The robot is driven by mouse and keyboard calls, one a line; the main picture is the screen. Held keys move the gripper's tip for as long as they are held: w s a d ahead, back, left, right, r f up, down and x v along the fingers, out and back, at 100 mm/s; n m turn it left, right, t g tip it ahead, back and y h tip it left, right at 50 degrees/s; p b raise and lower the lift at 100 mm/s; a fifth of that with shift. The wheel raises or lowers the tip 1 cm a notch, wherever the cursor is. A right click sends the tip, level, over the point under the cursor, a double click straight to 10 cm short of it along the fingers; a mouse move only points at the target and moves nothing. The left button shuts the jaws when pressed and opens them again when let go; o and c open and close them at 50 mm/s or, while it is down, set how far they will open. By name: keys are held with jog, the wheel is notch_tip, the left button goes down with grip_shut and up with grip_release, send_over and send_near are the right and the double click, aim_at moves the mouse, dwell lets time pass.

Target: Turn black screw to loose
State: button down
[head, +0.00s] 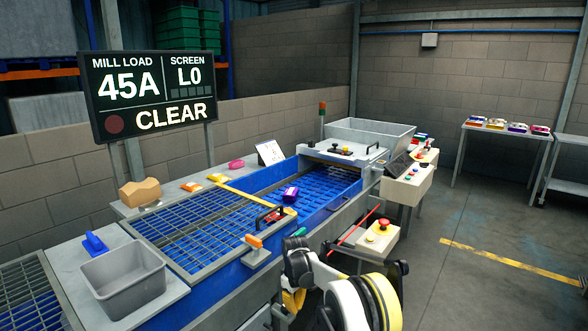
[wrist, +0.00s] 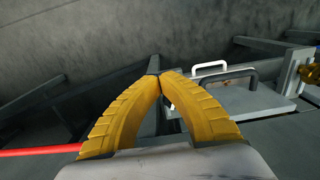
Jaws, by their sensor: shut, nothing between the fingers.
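My gripper (wrist: 155,75) has two ridged yellow fingers with their tips together and nothing between them. In the head view my arm is at the bottom centre, in front of the conveyor's near side. I cannot pick out the black screw for certain. A small dark knob (head: 309,144) sits on the left of the pale cover (head: 330,156) over the blue conveyor, with a dark handle (head: 341,150) beside it. In the wrist view, a grey plate (wrist: 240,100) with one white and one dark handle lies beyond the fingers to the right, apart from them.
A grey bin (head: 122,277) stands at the front left. A control box with a red button (head: 384,224) and a red bar (wrist: 40,152) are near my arm. Floor at right is clear.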

notch_tip(320, 180, up, 6)
jog(key=p, duration=0.2)
jog(key=shift+d, duration=0.15)
jog(key=shift+s, duration=0.1)
dwell(0.3)
